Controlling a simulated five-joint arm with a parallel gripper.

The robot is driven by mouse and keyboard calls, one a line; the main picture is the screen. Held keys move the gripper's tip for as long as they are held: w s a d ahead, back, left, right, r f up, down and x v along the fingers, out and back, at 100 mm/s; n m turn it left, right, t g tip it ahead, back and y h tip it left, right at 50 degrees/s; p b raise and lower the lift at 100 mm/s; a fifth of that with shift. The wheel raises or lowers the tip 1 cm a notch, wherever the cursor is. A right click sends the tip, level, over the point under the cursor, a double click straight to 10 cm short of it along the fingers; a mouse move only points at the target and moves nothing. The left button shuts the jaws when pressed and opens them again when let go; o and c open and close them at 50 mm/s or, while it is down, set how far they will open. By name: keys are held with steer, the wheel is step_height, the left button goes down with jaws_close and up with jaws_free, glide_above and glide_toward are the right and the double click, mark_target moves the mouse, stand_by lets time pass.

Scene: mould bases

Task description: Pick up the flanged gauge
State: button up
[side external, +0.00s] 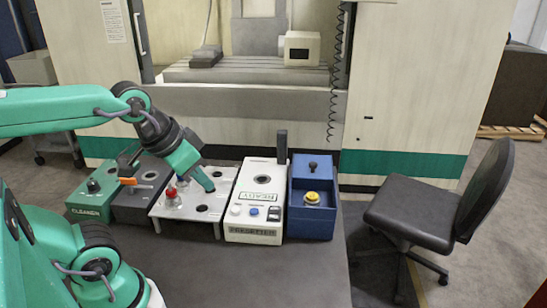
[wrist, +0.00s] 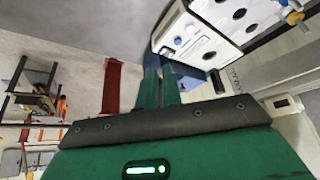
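My gripper (side external: 208,186) points down and to the right over the silver plate with holes (side external: 190,212) in the side external view. Its green fingers also show in the wrist view (wrist: 161,88), close together with only a narrow dark gap, and I see nothing held between them. A small red-and-silver piece (side external: 171,194) stands on the plate just left of the fingertips. I cannot tell for sure which piece is the flanged gauge; my gripper may hide part of the plate.
Left of the plate are a dark grey block with an orange lever (side external: 130,181) and a green cleaner box (side external: 88,196). Right of it are the white presetter (side external: 254,237) with a dark upright post and a blue box (side external: 310,225) with a yellow button. The front table is clear.

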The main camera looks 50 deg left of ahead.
steer(key=o, duration=1.2)
steer(key=shift+w, duration=0.1)
steer(key=w+d+f+m+g, duration=0.15)
steer(key=w+m+g, duration=0.3)
steer(key=w, duration=1.65)
steer(key=shift+m+g, duration=0.45)
steer(key=shift+m, duration=0.5)
steer(key=w+f, duration=0.6)
steer(key=w, duration=0.1)
steer(key=shift+w+d+f, duration=0.1)
steer(key=shift+f, duration=0.3)
steer(key=shift+w+f, duration=0.45)
steer(key=shift+f, duration=0.1)
steer(key=shift+f, duration=0.1)
